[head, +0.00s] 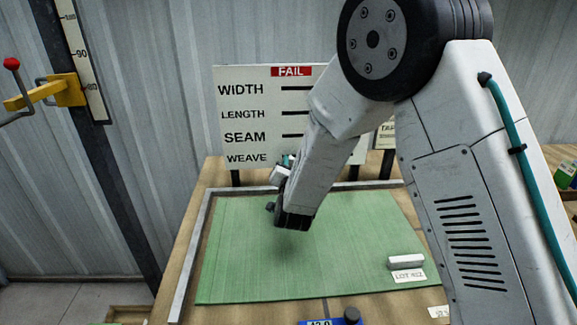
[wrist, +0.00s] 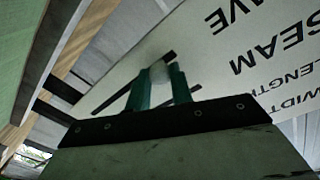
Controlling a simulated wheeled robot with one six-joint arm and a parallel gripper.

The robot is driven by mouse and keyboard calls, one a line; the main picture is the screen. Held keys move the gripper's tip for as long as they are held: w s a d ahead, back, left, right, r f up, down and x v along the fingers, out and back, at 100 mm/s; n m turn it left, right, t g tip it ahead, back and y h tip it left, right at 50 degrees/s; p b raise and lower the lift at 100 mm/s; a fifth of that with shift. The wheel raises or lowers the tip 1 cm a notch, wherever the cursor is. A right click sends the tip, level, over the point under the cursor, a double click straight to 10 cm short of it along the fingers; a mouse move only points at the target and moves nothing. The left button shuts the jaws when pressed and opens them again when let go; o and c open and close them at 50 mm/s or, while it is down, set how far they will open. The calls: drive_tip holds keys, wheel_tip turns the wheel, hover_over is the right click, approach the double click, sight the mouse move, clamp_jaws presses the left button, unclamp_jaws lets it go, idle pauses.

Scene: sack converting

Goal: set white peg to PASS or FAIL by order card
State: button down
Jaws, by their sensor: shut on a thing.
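The white board (head: 232,104) stands upright at the back of the bench, with rows WIDTH, LENGTH, SEAM and WEAVE, dark slots and a red FAIL label (head: 291,72). It also fills the upper right of the wrist view (wrist: 225,62). My arm hides its right part; no PASS label shows. My gripper (head: 288,160) is close to the board by the WEAVE row. In the wrist view its green fingers (wrist: 163,88) are shut on a pale thing, likely the white peg (wrist: 157,73), over a dark slot. Whether the peg touches the board, I cannot tell.
A green mat (head: 300,265) inside a grey rail covers the bench. A white block (head: 405,262) lies by a lot card (head: 409,276) at right. A blue device (head: 330,322) is at the front edge. A yellow bracket (head: 68,90) is at far left.

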drive_tip(key=c, duration=1.2)
unclamp_jaws()
drive_tip(key=shift+a, duration=0.25)
drive_tip(key=shift+d, duration=0.1)
drive_tip(key=s, duration=0.8)
drive_tip(key=shift+a, duration=0.2)
